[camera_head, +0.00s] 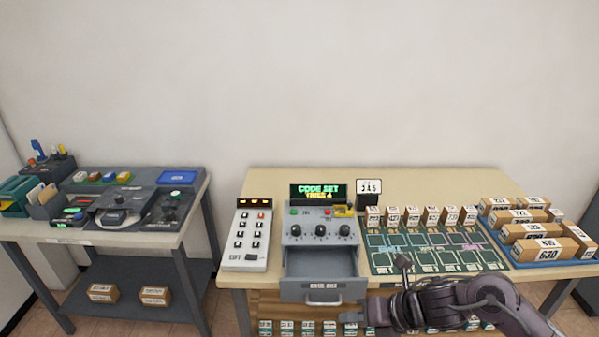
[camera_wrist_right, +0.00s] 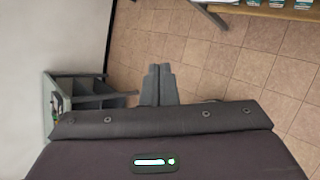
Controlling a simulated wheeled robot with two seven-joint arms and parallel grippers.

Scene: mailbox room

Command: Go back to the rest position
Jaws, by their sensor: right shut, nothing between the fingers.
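My right gripper (camera_head: 378,313) is in front of the wooden desk, low and just right of the open grey drawer (camera_head: 322,290). Its arm comes in from the lower right. In the right wrist view its two fingers (camera_wrist_right: 157,84) are together with nothing between them, over the tiled floor. My left gripper is in neither view.
The desk (camera_head: 440,182) carries a keypad (camera_head: 248,236), a grey console with a lit display (camera_head: 318,191), a green mat (camera_head: 432,250) with small boxes, and a blue tray (camera_head: 558,264) of larger boxes. A second table (camera_head: 40,232) stands left. Floor shows between the tables.

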